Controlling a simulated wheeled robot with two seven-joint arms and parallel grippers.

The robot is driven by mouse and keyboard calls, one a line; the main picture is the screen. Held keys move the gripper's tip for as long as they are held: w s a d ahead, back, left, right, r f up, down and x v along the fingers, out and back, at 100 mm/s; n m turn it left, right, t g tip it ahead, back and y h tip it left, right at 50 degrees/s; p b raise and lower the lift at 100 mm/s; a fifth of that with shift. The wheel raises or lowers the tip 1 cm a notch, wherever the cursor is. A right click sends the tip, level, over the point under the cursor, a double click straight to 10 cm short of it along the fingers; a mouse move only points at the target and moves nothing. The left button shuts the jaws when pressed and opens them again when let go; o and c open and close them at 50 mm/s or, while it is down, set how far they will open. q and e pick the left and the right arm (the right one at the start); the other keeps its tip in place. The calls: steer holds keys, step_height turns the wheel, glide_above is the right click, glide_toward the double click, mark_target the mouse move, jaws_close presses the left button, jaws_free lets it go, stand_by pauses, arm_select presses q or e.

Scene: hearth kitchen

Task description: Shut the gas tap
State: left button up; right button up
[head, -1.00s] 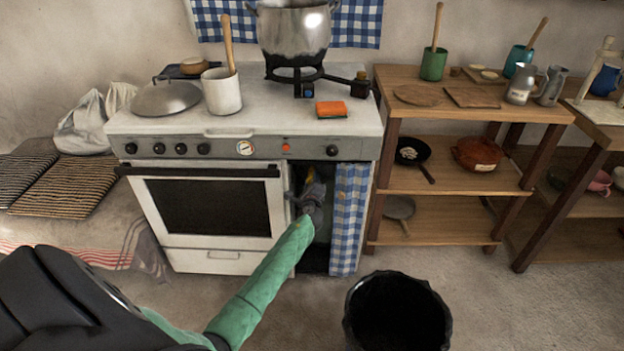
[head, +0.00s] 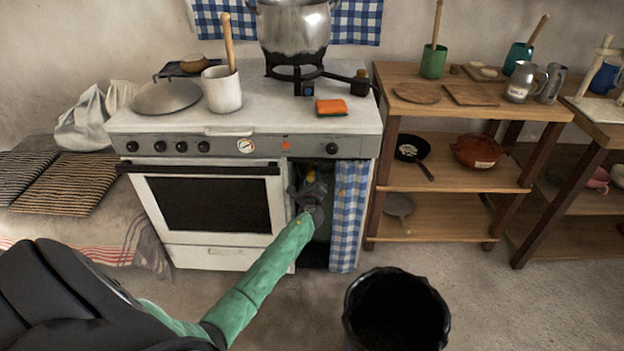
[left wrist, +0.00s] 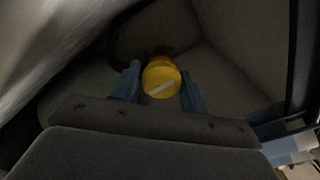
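The gas tap is a round yellow knob with a pale bar across its face, inside the dark cupboard at the stove's right. In the left wrist view the gas tap (left wrist: 161,79) sits between my two blue fingertips, the bar tilted slightly up to the right. My left gripper (left wrist: 160,84) is open around it, with a narrow gap on the left; contact on the right cannot be told. In the head view my left gripper (head: 311,187) reaches into the cupboard opening and mostly hides the yellow tap (head: 310,173). My right gripper is not in view.
A blue checked curtain (head: 349,215) hangs close to the right of my left forearm. The oven door (head: 213,252) is to the left. A steel pot (head: 294,30) stands on a burner above. A black bin (head: 397,312) stands on the floor in front. Shelves stand at the right.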

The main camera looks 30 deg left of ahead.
mark_target(312, 180)
arm_select(q)
steer(key=shift+o, duration=1.1)
steer(key=v, duration=0.6)
steer(key=shift+s+d, duration=0.15)
steer(key=shift+s, duration=0.1)
steer(key=shift+s+d, duration=0.3)
steer(key=shift+s, duration=0.2)
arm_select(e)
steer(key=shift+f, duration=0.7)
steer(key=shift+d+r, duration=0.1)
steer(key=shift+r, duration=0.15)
